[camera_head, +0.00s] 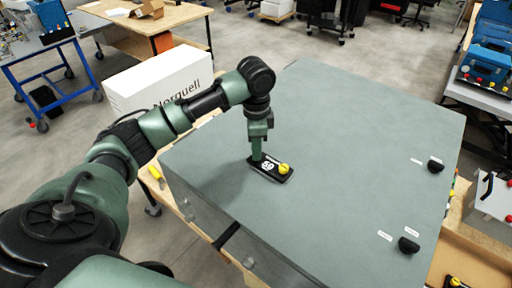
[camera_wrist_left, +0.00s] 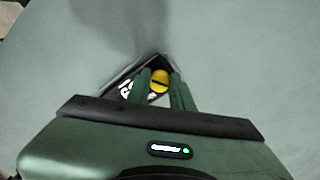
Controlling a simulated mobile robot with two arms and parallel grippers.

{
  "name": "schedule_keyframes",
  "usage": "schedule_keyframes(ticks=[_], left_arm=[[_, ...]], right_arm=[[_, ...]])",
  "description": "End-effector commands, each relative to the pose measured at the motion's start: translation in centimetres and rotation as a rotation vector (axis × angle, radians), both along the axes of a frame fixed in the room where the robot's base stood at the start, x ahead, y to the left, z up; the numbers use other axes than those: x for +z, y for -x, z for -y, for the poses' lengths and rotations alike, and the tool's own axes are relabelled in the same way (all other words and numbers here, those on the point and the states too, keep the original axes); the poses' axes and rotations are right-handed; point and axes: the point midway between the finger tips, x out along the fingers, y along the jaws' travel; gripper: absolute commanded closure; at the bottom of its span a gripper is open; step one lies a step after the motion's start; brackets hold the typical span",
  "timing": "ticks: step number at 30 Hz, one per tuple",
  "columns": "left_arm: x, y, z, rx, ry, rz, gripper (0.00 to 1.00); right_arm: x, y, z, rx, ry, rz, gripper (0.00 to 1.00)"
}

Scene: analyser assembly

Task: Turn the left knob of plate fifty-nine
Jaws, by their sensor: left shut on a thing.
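A small black plate (camera_head: 270,170) with a white two-digit number, too blurred to read surely, lies on the grey-green top of a large cabinet. The plate's right yellow knob (camera_head: 284,168) is uncovered, with a small red spot beside it. My left gripper (camera_head: 257,158) points down at the plate's left end and hides the knob there in the head view. In the left wrist view a yellow knob (camera_wrist_left: 159,81) with a dark slot sits between the fingers of my left gripper (camera_wrist_left: 161,88), which is shut on it. The white number shows beside one finger. My right gripper is out of view.
The cabinet top (camera_head: 340,120) is wide and mostly clear. Two black knobs (camera_head: 408,245) (camera_head: 435,165) with white labels stand toward its right side. A white box (camera_head: 160,80) is behind my left arm. Blue equipment (camera_head: 487,62) stands at the far right.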

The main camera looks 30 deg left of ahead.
Motion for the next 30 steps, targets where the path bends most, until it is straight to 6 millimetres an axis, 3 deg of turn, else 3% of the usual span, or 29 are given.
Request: schedule_keyframes(ticks=[30], left_arm=[[-0.34, 0.27, 0.31, 0.963, -0.002, -0.008, 1.0]], right_arm=[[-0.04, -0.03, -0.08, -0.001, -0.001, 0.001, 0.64]])
